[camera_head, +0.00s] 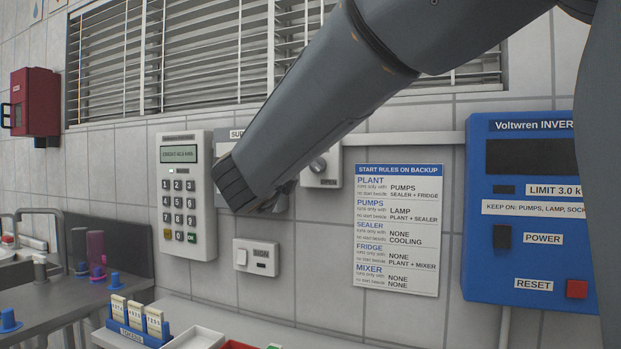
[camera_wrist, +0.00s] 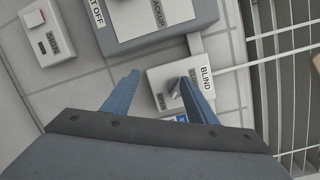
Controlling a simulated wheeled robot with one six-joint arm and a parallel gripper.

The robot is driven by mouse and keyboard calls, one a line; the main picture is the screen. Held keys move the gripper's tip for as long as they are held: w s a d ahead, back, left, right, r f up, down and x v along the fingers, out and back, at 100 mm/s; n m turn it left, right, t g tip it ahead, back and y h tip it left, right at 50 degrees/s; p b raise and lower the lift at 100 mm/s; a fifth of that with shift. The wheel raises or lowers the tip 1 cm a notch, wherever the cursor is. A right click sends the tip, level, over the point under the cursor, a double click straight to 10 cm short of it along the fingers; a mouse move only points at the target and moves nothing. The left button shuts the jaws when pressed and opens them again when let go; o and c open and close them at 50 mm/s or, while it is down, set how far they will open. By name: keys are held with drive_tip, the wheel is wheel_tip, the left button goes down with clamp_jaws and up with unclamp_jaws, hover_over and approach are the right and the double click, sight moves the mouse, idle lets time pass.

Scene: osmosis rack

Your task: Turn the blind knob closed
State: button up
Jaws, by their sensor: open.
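The blind knob (camera_head: 318,166) is a small grey knob on a white wall box (camera_head: 333,170) with an OPEN label below it. The knob also shows in the wrist view (camera_wrist: 174,89), on the box with the BLIND label (camera_wrist: 205,78). My gripper (camera_head: 275,204) is at the wall, left of and below the knob in the head view, and partly hidden by my arm. In the wrist view my gripper (camera_wrist: 160,77) is open with two blue fingers. The knob appears just inside the right finger; whether they touch I cannot tell.
A SIGN switch (camera_head: 256,258) is below. A keypad panel (camera_head: 187,195) is to the left, a rules sheet (camera_head: 398,230) to the right, and a blue inverter (camera_head: 525,265) farther right. Window blinds (camera_head: 200,60) are above. A grey BACKUP box (camera_wrist: 155,22) is beside the knob box.

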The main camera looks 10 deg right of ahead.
sight(313, 164)
drive_tip(key=w+d+m+h, duration=0.1)
drive_tip(key=d+m, duration=0.1)
drive_tip(key=w+d+r+m+g+h, duration=0.1)
drive_tip(key=d+m, duration=0.1)
drive_tip(key=w+d+r+m+h, duration=0.1)
drive_tip(key=d+m, duration=0.1)
drive_tip(key=shift+w+d+r+g+p, duration=0.15)
drive_tip(key=shift+w+r+g+p, duration=0.15)
drive_tip(key=shift+w+p, duration=0.1)
drive_tip(key=shift+s, duration=0.1)
drive_tip(key=c, duration=1)
drive_tip(key=shift+c, duration=0.2)
